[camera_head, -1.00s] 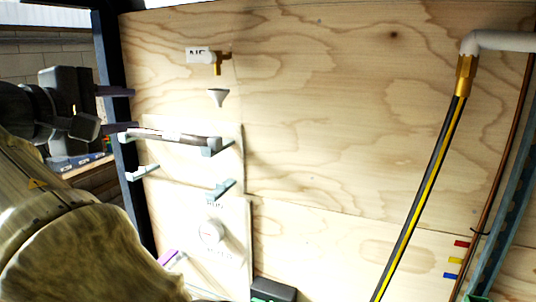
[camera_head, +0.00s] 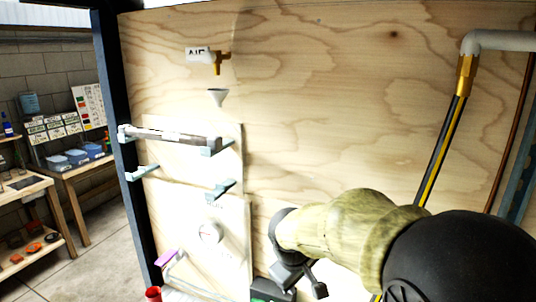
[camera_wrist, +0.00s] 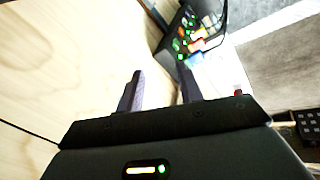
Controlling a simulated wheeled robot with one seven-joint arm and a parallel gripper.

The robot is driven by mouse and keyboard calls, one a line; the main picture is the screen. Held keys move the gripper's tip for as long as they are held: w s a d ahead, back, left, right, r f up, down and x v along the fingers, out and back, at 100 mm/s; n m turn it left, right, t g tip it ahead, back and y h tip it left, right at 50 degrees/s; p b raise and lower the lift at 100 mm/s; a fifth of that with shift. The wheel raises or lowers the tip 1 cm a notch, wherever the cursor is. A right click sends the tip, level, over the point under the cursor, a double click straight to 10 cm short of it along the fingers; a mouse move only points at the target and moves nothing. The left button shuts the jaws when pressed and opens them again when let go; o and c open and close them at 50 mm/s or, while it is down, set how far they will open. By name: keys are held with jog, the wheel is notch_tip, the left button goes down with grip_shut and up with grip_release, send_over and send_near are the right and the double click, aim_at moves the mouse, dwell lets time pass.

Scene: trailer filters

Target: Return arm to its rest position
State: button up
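My arm (camera_head: 365,235) reaches in from the lower right in the head view, with its pale, patterned cover in front of the plywood wall. My gripper (camera_wrist: 160,78) shows in the wrist view with its two dark fingers apart and nothing between them. In the head view only dark parts near the end of my arm show at the bottom, and the fingers cannot be made out there.
A plywood wall (camera_head: 320,110) fills most of the head view. A grey tube (camera_head: 170,136) lies across its upper brackets. A black box with green lights (camera_wrist: 183,35) is beyond my fingers. A striped hose (camera_head: 440,150) hangs at right. Workbenches (camera_head: 75,170) stand at left.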

jog(key=s+d+f+m+y, duration=0.1)
jog(key=s+d+f+m, duration=0.3)
jog(key=s, duration=0.2)
jog(key=s+d+f+m+g, duration=0.1)
jog(key=s+d+f+m, duration=0.3)
jog(key=s, duration=0.3)
jog(key=shift+d+f+y, duration=0.25)
jog(key=shift+f+y, duration=0.15)
jog(key=shift+f, duration=0.35)
jog(key=shift+s, duration=0.1)
dwell(0.8)
